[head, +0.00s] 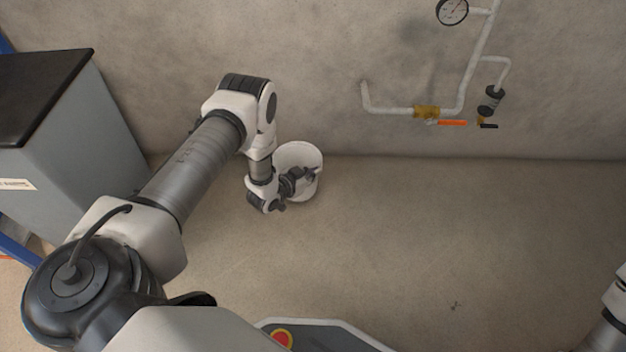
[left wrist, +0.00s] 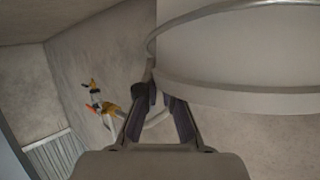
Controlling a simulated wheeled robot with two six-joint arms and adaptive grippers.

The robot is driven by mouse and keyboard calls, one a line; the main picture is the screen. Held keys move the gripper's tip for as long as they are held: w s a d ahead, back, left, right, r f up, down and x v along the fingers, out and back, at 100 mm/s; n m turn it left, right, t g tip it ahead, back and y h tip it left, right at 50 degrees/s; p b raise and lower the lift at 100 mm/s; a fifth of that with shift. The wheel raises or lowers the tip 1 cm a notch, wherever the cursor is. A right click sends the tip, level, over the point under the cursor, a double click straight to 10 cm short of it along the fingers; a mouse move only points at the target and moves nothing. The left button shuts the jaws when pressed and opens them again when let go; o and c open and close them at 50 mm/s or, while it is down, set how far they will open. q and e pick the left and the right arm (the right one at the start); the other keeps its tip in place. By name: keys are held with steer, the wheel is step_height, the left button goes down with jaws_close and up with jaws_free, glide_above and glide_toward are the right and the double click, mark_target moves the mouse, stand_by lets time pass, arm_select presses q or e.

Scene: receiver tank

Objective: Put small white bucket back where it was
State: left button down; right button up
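The small white bucket (head: 308,157) is near the foot of the wall in the head view, its open mouth facing up toward me. My left gripper (head: 308,173) is at the bucket, in front of its near side. In the left wrist view the bucket (left wrist: 240,60) fills the upper right, with its rim and a thin wire edge close to the fingers. My left gripper (left wrist: 160,92) has its fingertips close together at that edge and appears shut on it. I cannot tell whether the bucket touches the floor. Only part of my right arm shows at the right edge; its gripper is out of view.
A grey cabinet (head: 75,130) with a black top stands at the left. White pipes (head: 468,85) with a gauge (head: 452,11) and an orange-handled valve (head: 453,123) run on the wall. The floor (head: 450,230) right of the bucket is clear.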

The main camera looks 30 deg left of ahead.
arm_select(q)
step_height(320, 180, down, 2)
steer(key=shift+f+b, duration=0.15)
steer(key=shift+b, duration=0.2)
steer(key=shift+r, duration=0.2)
steer(key=shift+f, duration=0.2)
steer(key=c, duration=1.3)
jaws_free()
arm_select(e)
steer(key=shift+f, duration=0.8)
